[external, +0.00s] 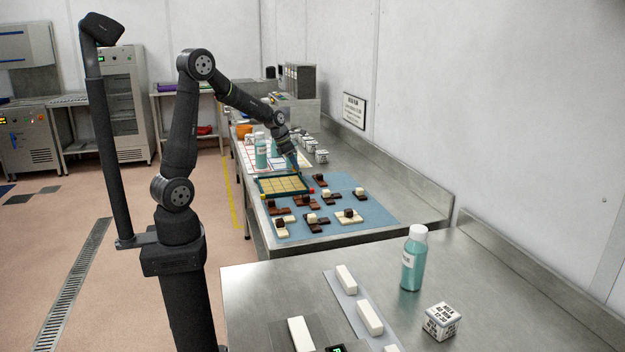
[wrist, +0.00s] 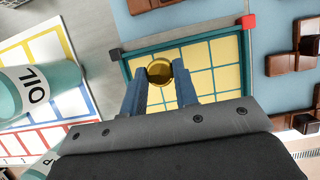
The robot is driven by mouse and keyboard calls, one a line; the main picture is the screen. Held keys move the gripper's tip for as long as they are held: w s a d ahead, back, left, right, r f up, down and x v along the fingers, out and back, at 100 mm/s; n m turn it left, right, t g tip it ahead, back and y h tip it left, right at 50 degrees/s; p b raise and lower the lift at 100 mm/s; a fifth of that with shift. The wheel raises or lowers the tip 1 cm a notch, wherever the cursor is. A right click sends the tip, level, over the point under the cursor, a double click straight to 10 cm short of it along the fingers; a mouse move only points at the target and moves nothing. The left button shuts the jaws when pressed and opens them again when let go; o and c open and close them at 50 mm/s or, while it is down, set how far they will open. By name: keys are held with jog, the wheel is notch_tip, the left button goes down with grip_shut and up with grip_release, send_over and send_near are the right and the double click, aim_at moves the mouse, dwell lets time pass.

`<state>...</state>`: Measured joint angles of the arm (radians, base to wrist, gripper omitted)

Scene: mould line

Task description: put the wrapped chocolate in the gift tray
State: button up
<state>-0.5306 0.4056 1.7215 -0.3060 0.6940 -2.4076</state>
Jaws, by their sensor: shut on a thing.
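The wrapped chocolate (wrist: 160,71) is a round gold piece between the fingertips of my gripper (wrist: 160,82) in the wrist view. My gripper is shut on it. The gift tray (external: 259,187) has a dark green rim and a pale yellow grid of compartments; its rim also shows in the wrist view (wrist: 185,42). My gripper (external: 297,168) is at the tray's far right part in the external view. The chocolate overlaps the tray's grid in the wrist view; I cannot tell whether it touches the tray. The chocolate is not discernible in the external view.
A blue mat (external: 370,212) beside the tray carries several brown and cream moulded pieces (external: 348,215). A teal oil bottle (wrist: 35,95) stands close to my gripper's left, on a sheet with coloured grids (wrist: 50,45). White printed cubes (external: 321,156) stand along the back.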

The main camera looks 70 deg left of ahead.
jog(key=shift+a+f, duration=0.4)
jog(key=shift+f, duration=1.85)
jog(key=o, duration=0.9)
jog(key=shift+f, duration=0.15)
jog(key=shift+o, duration=0.2)
jog(key=v, duration=1.2)
